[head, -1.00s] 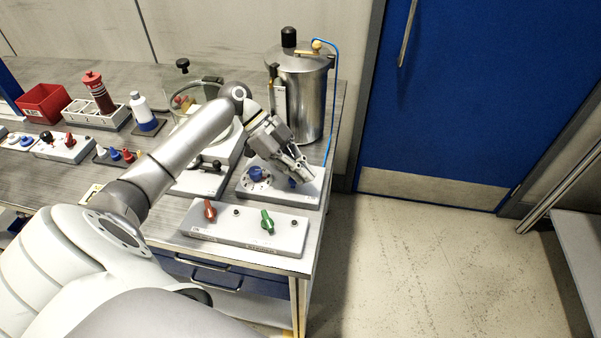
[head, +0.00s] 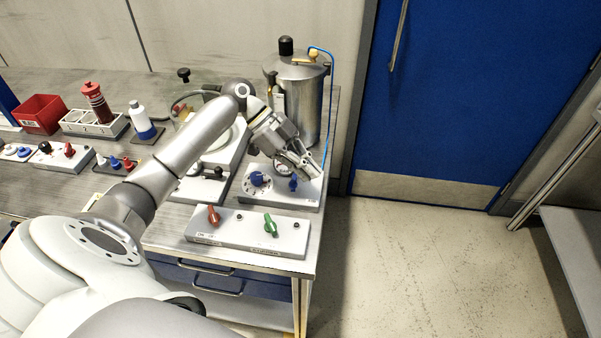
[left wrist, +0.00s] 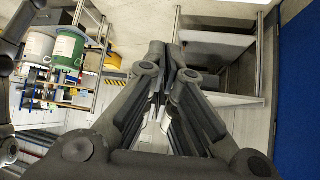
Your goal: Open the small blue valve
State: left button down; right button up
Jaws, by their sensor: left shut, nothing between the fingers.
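The small blue valve (head: 293,184) stands on the right part of a grey panel (head: 285,202) at the table's right end, in the head view. A larger blue knob (head: 258,179) sits to its left on the same panel. My left gripper (head: 317,170) is shut and empty, just above and to the right of the small valve in the picture. It seems apart from the valve, though the gap in depth is hard to judge. In the left wrist view its fingers (left wrist: 171,62) are together, and the valve is not visible there. My right gripper is not in view.
A panel with a red handle (head: 213,215) and a green handle (head: 270,225) lies nearer. A steel drum (head: 297,100) with a blue hose (head: 332,90) stands behind. The floor right of the table is clear before a blue door (head: 450,90).

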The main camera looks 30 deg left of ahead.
pick_arm(q)
jog(key=w+a+r+b, duration=0.1)
jog(key=w+a+r, duration=0.1)
jog(key=a+r, duration=0.2)
jog(key=shift+a+r+b, duration=0.3)
jog(key=shift+a+r, duration=0.1)
jog(key=shift+a, duration=0.45)
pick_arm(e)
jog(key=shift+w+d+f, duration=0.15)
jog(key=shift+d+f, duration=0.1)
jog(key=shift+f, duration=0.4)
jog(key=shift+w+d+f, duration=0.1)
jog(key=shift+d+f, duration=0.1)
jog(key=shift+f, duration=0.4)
